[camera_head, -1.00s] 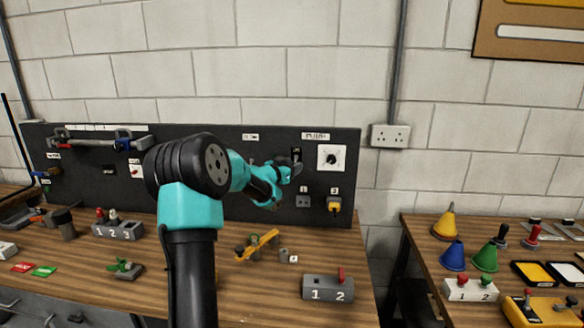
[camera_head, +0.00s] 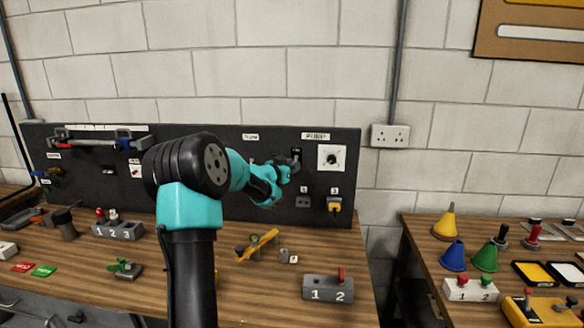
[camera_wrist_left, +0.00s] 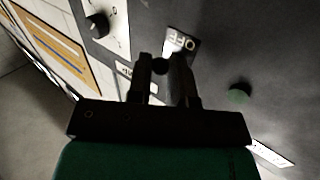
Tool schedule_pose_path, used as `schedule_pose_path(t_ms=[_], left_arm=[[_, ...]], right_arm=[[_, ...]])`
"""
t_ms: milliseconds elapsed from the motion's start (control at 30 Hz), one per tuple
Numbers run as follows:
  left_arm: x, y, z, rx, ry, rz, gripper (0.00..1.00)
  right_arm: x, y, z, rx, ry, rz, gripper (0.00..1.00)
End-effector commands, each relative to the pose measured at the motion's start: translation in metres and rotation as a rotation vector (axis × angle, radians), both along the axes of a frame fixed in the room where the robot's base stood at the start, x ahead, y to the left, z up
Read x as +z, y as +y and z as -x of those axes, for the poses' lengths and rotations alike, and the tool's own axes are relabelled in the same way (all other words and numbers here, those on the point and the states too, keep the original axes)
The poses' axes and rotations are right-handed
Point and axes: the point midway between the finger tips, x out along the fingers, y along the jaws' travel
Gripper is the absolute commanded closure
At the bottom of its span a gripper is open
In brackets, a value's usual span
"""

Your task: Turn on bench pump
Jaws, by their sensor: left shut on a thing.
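The bench pump switch (camera_head: 296,151) is a small dark toggle on the black back panel (camera_head: 230,150), just left of the PUMP label (camera_head: 315,136). My left gripper (camera_head: 292,162) is at the panel, shut on the dark switch lever. In the left wrist view the two fingers (camera_wrist_left: 163,68) close around a small dark round tip, in front of a plate with an upside-down OFF mark (camera_wrist_left: 183,42). The fingers hide much of the lever, so I cannot tell its exact position. My right gripper is not in view.
A white plate with a black dial (camera_head: 331,158) is right of the switch. Sockets (camera_head: 303,201) and a yellow plug (camera_head: 334,205) sit below. A grey 1-2 lever box (camera_head: 328,288) and a yellow-handled valve (camera_head: 258,245) stand on the wooden bench.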

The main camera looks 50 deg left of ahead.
Motion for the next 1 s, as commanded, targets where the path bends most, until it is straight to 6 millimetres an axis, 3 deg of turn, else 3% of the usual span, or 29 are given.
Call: schedule_pose_path(t_ms=[1000], left_arm=[[0.020,-0.001,0.001,-0.001,0.293,0.251,1.00]], right_arm=[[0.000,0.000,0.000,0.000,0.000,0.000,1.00]])
